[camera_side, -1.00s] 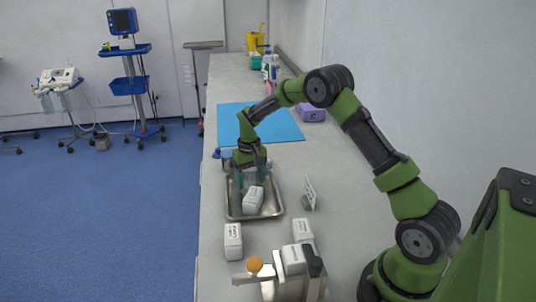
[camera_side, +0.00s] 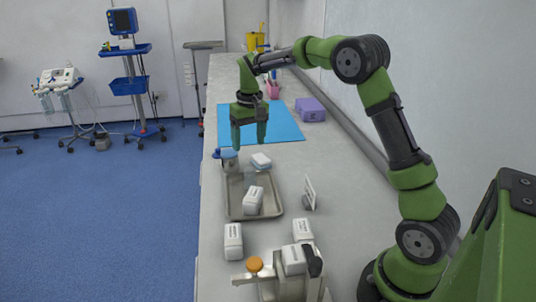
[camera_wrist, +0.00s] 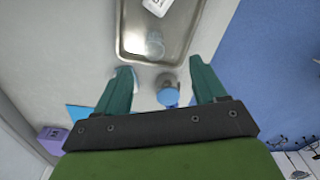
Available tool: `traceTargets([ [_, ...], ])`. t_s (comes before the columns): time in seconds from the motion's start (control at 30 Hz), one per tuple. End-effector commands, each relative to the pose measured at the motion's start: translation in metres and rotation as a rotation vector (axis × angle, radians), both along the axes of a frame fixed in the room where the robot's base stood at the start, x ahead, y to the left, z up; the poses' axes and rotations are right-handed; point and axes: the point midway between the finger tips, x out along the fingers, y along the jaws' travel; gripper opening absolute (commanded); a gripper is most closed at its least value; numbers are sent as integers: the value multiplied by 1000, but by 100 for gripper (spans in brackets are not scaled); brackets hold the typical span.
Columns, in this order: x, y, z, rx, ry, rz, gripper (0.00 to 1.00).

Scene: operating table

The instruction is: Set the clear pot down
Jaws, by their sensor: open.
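The clear pot (camera_wrist: 155,44) is see-through and faint in the wrist view. It stands in the metal tray (camera_wrist: 122,40), close to the tray's near edge in that view. In the side view the pot (camera_side: 249,179) shows weakly at the tray's far end, behind a white labelled box (camera_side: 253,201). My gripper (camera_side: 249,142) is open and empty, raised above the counter just beyond the tray. In the wrist view its two green fingers (camera_wrist: 160,70) are spread wide, with nothing between them gripped.
A blue-lidded jar (camera_side: 229,161) and a pale blue-white box (camera_side: 261,162) stand at the tray's far edge. A blue mat (camera_side: 286,122) and purple box (camera_side: 310,109) lie beyond.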

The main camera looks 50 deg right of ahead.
Motion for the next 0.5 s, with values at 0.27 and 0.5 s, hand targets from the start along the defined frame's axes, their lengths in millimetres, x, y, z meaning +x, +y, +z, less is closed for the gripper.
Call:
traceTargets([
  [0.27, -84, 69, 83, 43, -224, 30, 70],
  [0.5, -173, 117, 103, 94, -414, 45, 70],
])
